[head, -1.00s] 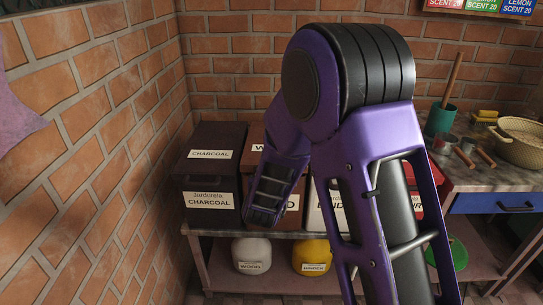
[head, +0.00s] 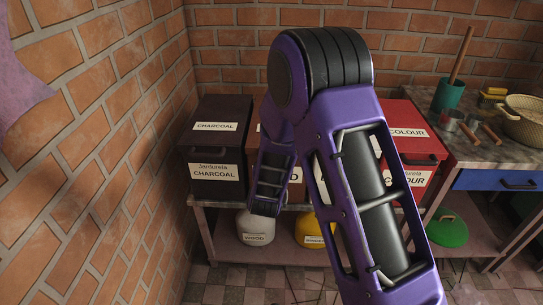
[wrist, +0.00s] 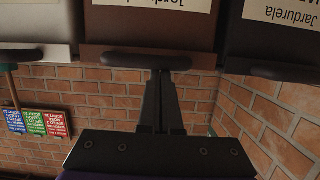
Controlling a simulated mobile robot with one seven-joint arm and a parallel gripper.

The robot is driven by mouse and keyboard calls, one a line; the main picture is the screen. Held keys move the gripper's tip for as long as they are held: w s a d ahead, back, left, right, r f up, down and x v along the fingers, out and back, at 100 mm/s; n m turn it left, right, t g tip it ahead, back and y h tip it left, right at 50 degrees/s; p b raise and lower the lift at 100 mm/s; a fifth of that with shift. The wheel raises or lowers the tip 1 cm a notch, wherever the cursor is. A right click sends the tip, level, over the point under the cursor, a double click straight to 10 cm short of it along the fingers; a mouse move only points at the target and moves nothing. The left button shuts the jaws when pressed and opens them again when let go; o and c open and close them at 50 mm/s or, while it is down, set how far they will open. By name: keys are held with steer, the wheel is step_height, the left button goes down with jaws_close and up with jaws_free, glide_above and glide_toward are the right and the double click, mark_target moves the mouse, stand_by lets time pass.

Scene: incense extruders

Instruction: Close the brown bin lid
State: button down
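The brown bin stands mostly behind my arm in the head view, where a strip of its front (head: 297,193) shows. Its lid is largely hidden there, so its angle is hard to tell. In the wrist view, which is upside down, the brown bin (wrist: 112,28) fills the top middle, with a dark handle (wrist: 125,60) along its lid edge. My gripper (wrist: 161,75) has its fingers together, tips at or very near the handle's middle. Contact cannot be told. The gripper is hidden in the head view.
A dark charcoal bin (head: 215,165) stands left of the brown bin, and a red colour bin (head: 412,150) right. Yellow (head: 310,228) and white (head: 257,222) containers sit on the shelf below. A brick wall (head: 100,140) is close on the left. A workbench (head: 480,150) stands right.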

steer(key=f, duration=0.1)
steer(key=s+f, duration=0.1)
steer(key=f, duration=0.1)
steer(key=shift+s+d+f+g, duration=0.15)
steer(key=shift+s+f+g, duration=0.05)
steer(key=shift+g, duration=0.2)
steer(key=r+p+v, duration=0.2)
steer(key=p+v, duration=0.6)
steer(key=v, duration=0.9)
steer(key=shift+w+r+t, duration=0.2)
steer(key=shift+w+t, duration=0.15)
steer(key=shift+t, duration=0.05)
